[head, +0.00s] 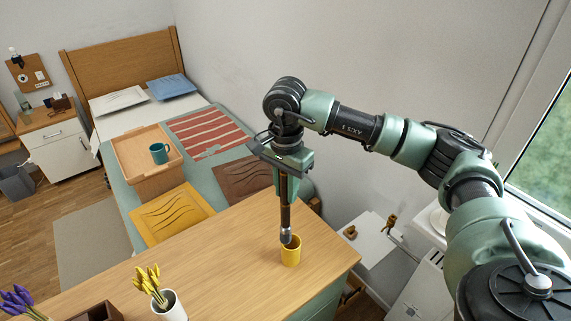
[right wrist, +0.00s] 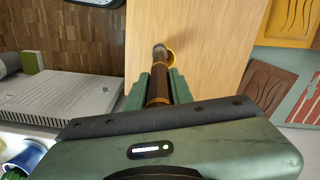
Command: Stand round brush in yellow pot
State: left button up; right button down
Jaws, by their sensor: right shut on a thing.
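The yellow pot (head: 290,252) stands upright on the wooden table near its right end. My right gripper (head: 284,172) is above the pot, pointing down, shut on the round brush (head: 285,213). The brush hangs roughly upright, with a dark brown handle and a grey ferrule at its lower end. In the head view the brush's lower end is at the pot's rim; I cannot tell how far inside it is. The right wrist view shows the brush (right wrist: 158,82) between the fingers, with part of the yellow pot (right wrist: 171,57) behind its tip. My left gripper is not in view.
The wooden table (head: 225,255) is clear around the pot. A white vase (head: 172,307) with yellow flowers stands at its front left. A brown box (head: 98,312) is beside it. A bed with a wooden tray (head: 150,180) and a teal mug (head: 159,153) lies behind.

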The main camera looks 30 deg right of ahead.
jog(key=w+d+r+m, duration=0.1)
jog(key=w+d+m, duration=0.1)
jog(key=d+m, duration=0.1)
pick_arm(q)
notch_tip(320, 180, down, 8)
jog(key=b, duration=0.8)
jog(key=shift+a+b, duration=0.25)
jog(key=shift+b, duration=0.15)
pick_arm(e)
notch_tip(320, 180, down, 13)
jog(key=shift+d+f, duration=0.15)
jog(key=shift+d, duration=0.1)
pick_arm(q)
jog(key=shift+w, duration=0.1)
pick_arm(e)
jog(key=c, duration=1.2)
grip_release()
jog(key=shift+o, duration=0.2)
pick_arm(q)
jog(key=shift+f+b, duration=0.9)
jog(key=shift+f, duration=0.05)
pick_arm(e)
notch_tip(320, 180, up, 8)
